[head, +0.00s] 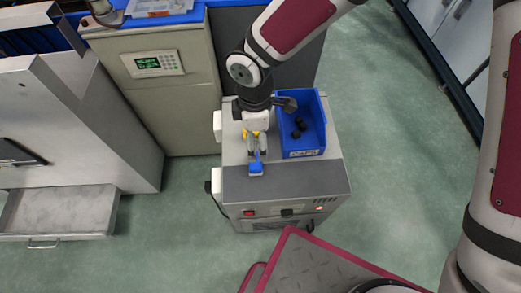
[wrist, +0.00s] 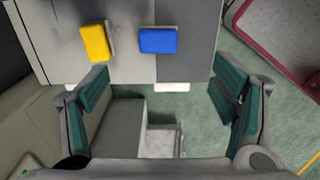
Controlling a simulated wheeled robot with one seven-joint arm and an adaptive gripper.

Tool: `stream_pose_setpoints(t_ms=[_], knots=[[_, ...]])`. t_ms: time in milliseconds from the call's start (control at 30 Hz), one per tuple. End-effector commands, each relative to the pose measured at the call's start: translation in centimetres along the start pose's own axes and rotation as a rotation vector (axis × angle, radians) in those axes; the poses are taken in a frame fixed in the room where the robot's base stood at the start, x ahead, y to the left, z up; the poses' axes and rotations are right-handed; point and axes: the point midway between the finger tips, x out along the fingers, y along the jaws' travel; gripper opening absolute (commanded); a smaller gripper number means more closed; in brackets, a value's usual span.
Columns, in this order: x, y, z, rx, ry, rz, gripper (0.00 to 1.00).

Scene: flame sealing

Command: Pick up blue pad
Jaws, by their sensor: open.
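The blue pad (head: 256,169) lies on the grey top of the small machine, near the edge of its darker front part. In the wrist view the blue pad (wrist: 158,41) is at the upper middle, fully visible. My gripper (head: 257,151) is above the machine top, just behind the pad in the head view. In the wrist view my gripper (wrist: 160,92) has its two fingers spread wide with nothing between them, and the pad is beyond the fingertips. A yellow pad (wrist: 95,43) lies left of the blue one; in the head view it is mostly hidden by my gripper.
A blue bin (head: 303,153) with several black caps stands on the machine (head: 296,184), right of my gripper. A beige cabinet (head: 190,105) with a keypad stands behind left. An open metal drawer (head: 70,210) is at the left. Green floor is free on the right.

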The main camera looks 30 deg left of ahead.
Motion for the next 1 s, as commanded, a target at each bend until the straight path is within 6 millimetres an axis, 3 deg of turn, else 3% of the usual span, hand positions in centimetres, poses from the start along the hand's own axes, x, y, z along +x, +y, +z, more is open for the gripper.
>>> stream_pose_setpoints(t_ms=[500, 767, 1000], knots=[[8.3, -0.1, -0.6, -0.018, 0.007, -0.007, 0.8], [9.6, -0.1, -0.6, -0.018, 0.007, -0.006, 0.8], [12.8, 0.3, -0.5, -0.018, 0.006, -0.008, 0.8]])
